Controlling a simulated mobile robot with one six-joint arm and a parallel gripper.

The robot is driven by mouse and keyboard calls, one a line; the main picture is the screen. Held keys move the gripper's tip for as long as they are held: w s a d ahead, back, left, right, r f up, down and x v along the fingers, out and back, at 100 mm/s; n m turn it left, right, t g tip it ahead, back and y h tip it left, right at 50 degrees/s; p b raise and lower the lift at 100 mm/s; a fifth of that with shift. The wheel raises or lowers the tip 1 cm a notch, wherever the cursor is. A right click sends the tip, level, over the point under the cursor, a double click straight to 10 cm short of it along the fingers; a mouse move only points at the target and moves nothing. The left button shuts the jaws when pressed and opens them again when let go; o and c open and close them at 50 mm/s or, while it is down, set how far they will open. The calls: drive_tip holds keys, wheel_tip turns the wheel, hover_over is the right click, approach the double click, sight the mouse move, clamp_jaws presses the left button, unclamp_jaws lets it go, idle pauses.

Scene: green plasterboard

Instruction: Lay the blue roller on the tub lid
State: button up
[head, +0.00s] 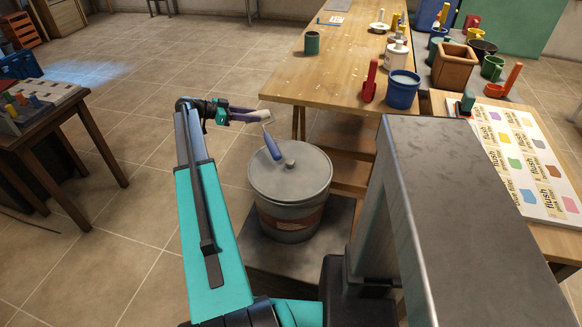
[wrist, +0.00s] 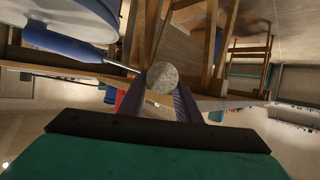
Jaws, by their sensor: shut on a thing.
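The blue roller has a blue handle (head: 273,148), a thin metal rod and a pale sleeve (head: 250,117). My gripper (head: 258,116) is shut on the sleeve, whose round end (wrist: 162,76) shows between the fingers in the wrist view. The handle hangs tilted down in front of the sleeve, over the far part of the tub lid (head: 290,188) in the head view. The lid is grey and round with a small knob, on a grey tub. In the wrist view the handle (wrist: 68,43) lies close against the lid's edge (wrist: 85,12); I cannot tell whether they touch.
The tub (head: 290,222) stands on a dark low platform (head: 262,262) beside a wooden workbench (head: 340,75). The bench holds a blue pot (head: 403,92), a red scoop (head: 369,85) and a green cup (head: 312,43). A small dark table (head: 50,130) is at left. Tiled floor between is clear.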

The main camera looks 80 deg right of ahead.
sight(265, 114)
drive_tip(key=shift+s+d+m+y, duration=0.15)
drive_tip(key=shift+s+m+y, duration=0.05)
drive_tip(key=shift+s, duration=0.45)
drive_tip(key=shift+s+d+m+y, duration=0.1)
drive_tip(key=shift+s+m+y, duration=0.1)
drive_tip(key=shift+s, duration=0.4)
drive_tip(key=shift+w, duration=0.1)
